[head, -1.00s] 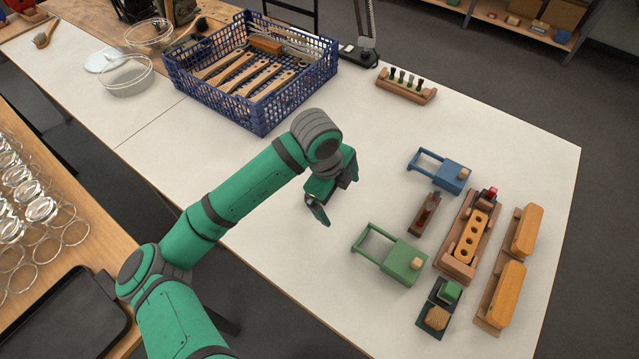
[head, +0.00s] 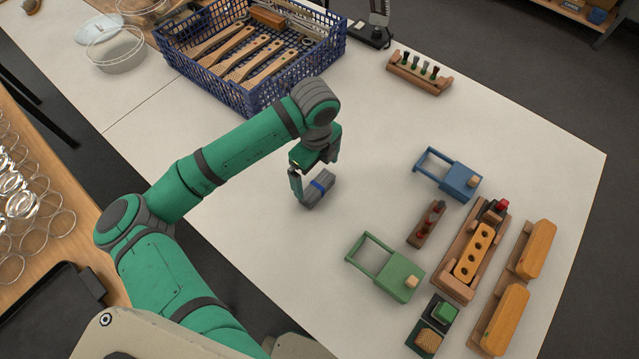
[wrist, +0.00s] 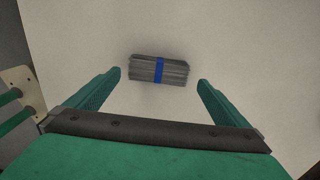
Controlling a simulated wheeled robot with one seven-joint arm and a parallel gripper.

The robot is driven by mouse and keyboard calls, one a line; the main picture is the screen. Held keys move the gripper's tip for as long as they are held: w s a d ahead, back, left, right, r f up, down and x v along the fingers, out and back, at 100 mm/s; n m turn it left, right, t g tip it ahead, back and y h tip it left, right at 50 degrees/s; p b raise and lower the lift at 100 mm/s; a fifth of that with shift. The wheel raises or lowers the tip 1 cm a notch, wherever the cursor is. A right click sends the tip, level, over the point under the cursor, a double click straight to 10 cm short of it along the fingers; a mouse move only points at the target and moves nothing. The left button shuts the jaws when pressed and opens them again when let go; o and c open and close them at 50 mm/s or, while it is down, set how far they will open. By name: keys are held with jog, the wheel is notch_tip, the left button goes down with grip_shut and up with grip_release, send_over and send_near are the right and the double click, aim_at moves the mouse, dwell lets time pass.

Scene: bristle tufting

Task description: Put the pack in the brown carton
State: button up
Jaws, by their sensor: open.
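The pack (head: 318,188) is a grey bundle with a blue band around its middle, lying on the white table. In the wrist view the pack (wrist: 143,68) lies crosswise just ahead of and between the fingertips, with a gap on both sides. My gripper (head: 313,177) is open, just above the pack, and partly covers it in the head view. Its two green fingers also show in the wrist view (wrist: 160,78), with nothing held between them. I cannot make out a brown carton in the current views.
A blue crate (head: 254,98) of wooden brushes stands behind my gripper. A wooden rack (head: 418,80) stands at the back. A blue holder (head: 460,182), green holder (head: 400,280) and wooden blocks (head: 505,320) stand at right. The table between is clear.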

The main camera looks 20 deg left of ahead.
aim_at(316, 185)
jog(key=shift+s+a+f, duration=0.15)
jog(key=shift+s+f, duration=0.05)
jog(key=shift+f, duration=0.35)
jog(key=shift+s+a+f, duration=0.1)
jog(key=shift+s+f, duration=0.1)
jog(key=shift+f, duration=0.3)
jog(key=shift+w+d+f, duration=0.1)
jog(key=shift+w+f, duration=0.05)
jog(key=shift+f, duration=1.1)
jog(key=shift+w+d+f, duration=0.1)
jog(key=shift+w+f, duration=0.05)
jog(key=shift+f, duration=1.1)
jog(key=c, duration=1)
jog(key=shift+r, duration=0.1)
